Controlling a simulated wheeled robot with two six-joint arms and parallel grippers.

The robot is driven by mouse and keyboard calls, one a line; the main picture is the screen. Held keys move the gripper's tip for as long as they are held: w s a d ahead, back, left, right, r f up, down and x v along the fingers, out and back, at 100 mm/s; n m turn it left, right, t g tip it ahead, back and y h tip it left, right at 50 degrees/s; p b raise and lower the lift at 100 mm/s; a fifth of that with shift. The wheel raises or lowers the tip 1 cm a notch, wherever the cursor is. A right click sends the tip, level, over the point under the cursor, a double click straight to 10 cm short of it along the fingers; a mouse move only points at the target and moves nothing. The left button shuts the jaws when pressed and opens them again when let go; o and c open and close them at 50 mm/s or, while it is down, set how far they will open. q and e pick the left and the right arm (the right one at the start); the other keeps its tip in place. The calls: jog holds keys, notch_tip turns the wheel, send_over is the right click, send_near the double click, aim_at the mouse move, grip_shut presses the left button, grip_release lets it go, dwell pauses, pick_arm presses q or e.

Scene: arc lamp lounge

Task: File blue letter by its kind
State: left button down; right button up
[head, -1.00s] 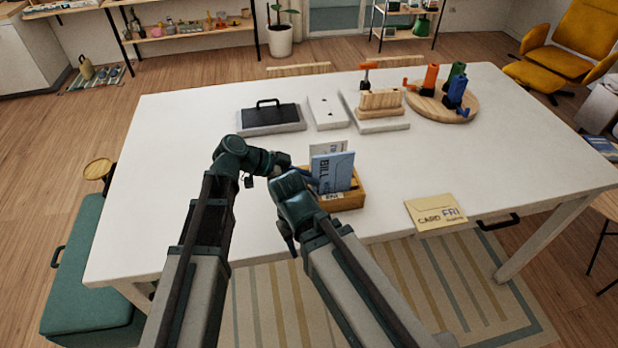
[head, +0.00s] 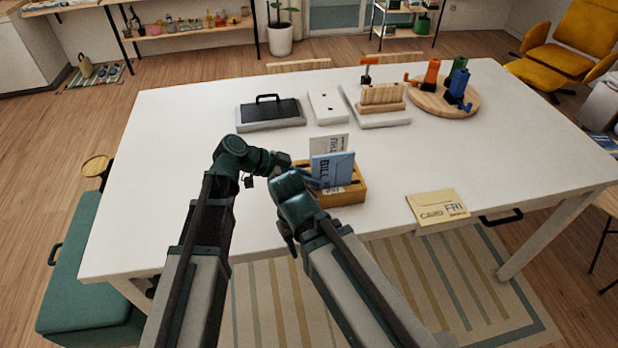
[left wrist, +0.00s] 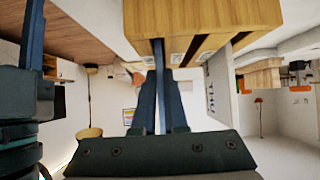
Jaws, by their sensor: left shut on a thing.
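The blue letter (head: 332,170), marked BILL, stands nearly upright at the wooden sorting box (head: 351,195) near the table's front edge. My left gripper (head: 313,181) is shut on its left side. In the left wrist view the letter shows as a thin blue edge (left wrist: 159,85) between the gripper's fingers (left wrist: 158,110), with the box (left wrist: 200,18) close against its far end. I cannot tell how deep it sits in a slot. A pale letter (head: 330,143) stands behind it. My right arm is beside the box; its fingertips are not clear.
A cream envelope (head: 437,207) marked CARD FRI lies right of the box at the table edge. A dark-topped case (head: 270,113), a white panel (head: 327,107), a wooden rack (head: 381,98) and a round board (head: 468,101) stand farther back. The table between is clear.

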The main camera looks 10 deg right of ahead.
pick_arm(q)
jog(key=shift+f+b, duration=0.55)
jog(key=shift+f, duration=0.1)
pick_arm(e)
jog(key=shift+f, duration=0.65)
pick_arm(q)
jog(key=c, duration=0.9)
grip_release()
jog(key=shift+r, duration=0.1)
pick_arm(e)
jog(key=shift+w+r, duration=0.1)
